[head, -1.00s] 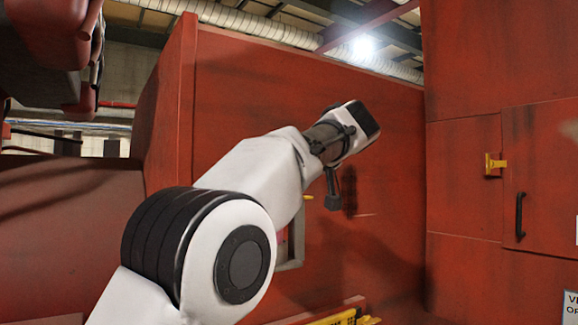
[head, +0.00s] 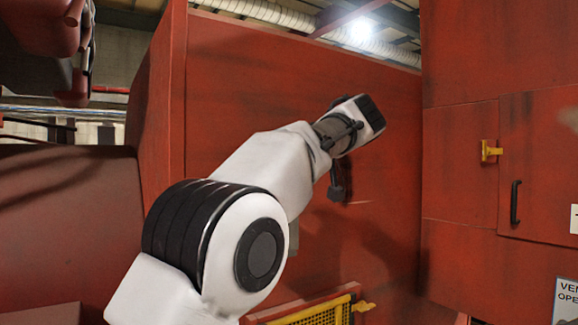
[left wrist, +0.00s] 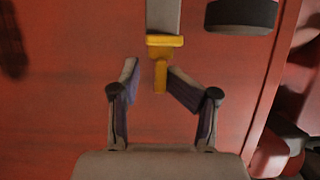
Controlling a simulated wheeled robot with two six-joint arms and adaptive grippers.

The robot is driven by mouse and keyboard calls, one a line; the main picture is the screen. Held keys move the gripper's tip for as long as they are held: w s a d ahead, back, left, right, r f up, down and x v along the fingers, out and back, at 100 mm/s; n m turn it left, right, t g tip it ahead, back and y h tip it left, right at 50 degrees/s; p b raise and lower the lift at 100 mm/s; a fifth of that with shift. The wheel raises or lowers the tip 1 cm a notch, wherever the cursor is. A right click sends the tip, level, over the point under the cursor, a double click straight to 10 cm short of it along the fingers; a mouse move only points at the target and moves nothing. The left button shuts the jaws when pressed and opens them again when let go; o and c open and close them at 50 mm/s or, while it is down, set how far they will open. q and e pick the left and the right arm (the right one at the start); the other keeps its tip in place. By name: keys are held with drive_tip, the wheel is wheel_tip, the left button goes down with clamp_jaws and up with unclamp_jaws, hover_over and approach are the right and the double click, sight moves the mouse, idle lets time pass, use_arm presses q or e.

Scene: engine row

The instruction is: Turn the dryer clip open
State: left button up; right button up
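In the left wrist view, a yellow T-shaped clip (left wrist: 160,76) stands out against a red panel, below a grey strip. I take it to be the dryer clip. My left gripper (left wrist: 153,72) is open, with one fingertip on each side of the clip's stem. I cannot tell whether either finger touches it. In the head view my left arm reaches up toward the red wall, and its fingers and this clip cannot be made out there. My right gripper is not in view.
The red wall (head: 270,75) stands close to my left arm. A red cabinet door at right has a yellow latch (head: 490,151) and a black handle (head: 515,203). A yellow grille (head: 318,314) is low in the middle. A dark round part (left wrist: 241,15) is near the clip.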

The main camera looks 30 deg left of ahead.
use_arm(q)
drive_tip(key=shift+w+f, duration=0.15)
drive_tip(key=shift+w, duration=0.05)
idle(0.3)
drive_tip(key=v, duration=1.1)
drive_tip(key=shift+d, duration=0.35)
